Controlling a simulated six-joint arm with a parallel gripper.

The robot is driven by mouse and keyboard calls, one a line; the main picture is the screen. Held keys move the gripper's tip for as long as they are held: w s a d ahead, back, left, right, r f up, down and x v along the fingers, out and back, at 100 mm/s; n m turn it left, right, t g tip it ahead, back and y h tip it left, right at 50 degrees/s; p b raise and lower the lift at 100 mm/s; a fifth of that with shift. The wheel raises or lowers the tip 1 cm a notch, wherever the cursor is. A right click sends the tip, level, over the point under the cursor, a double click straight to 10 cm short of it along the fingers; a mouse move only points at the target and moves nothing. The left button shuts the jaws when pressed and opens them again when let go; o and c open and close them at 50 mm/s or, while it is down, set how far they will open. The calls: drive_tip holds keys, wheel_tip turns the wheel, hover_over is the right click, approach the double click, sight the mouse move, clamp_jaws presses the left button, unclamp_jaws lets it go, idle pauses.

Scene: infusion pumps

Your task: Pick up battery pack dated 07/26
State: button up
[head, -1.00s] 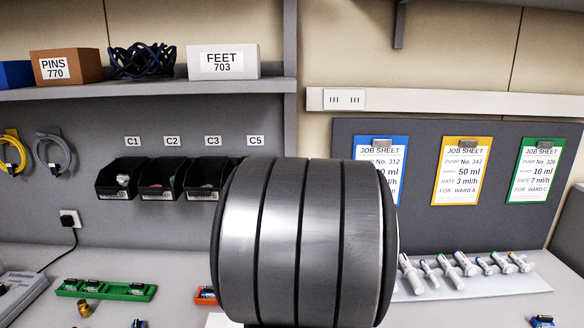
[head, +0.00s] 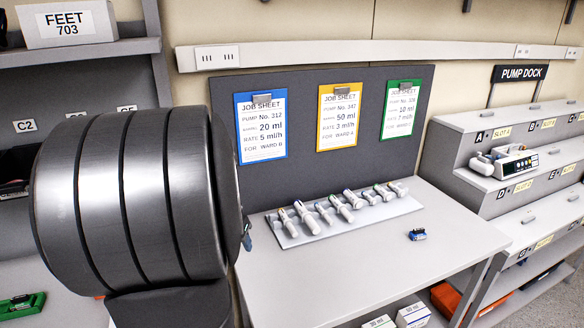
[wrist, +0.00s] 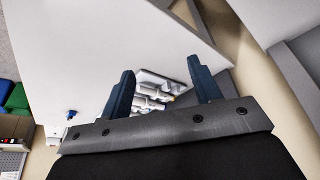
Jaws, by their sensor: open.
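A small blue battery-like pack (head: 417,234) lies alone on the grey table, right of the syringe rack in the head view. Its date is too small to read. A small blue item, probably the same pack, shows at the left in the wrist view (wrist: 71,115). My gripper (wrist: 161,66) is open and empty, its two blue fingers spread above the table, apart from the pack. In the head view my arm's large grey link hides much of the left side. A green tray (head: 22,306) shows partly at the lower left.
A rack (head: 345,216) of several syringes stands at the back of the table (head: 375,265), below the job sheets (head: 338,117). A stepped pump dock (head: 470,195) with a pump (head: 515,165) stands right of the table. The table's right front is mostly clear.

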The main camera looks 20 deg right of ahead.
drive_tip(key=w+d+r+m+g, duration=0.1)
drive_tip(key=w+d+m, duration=0.15)
drive_tip(key=d, duration=0.35)
drive_tip(key=w+d+r+m, duration=0.1)
drive_tip(key=w+d, duration=0.2)
drive_tip(key=d, duration=0.2)
drive_tip(key=r+m+g+h, duration=0.2)
drive_tip(key=m+g, duration=0.1)
drive_tip(key=m, duration=0.7)
hover_over(419, 230)
drive_tip(key=w+a, duration=0.1)
drive_tip(key=a, duration=0.5)
drive_tip(key=shift+n, duration=0.35)
drive_tip(key=x, duration=1.1)
drive_tip(key=shift+f, duration=0.45)
drive_tip(key=shift+x, duration=2.7)
drive_tip(key=shift+c, duration=0.4)
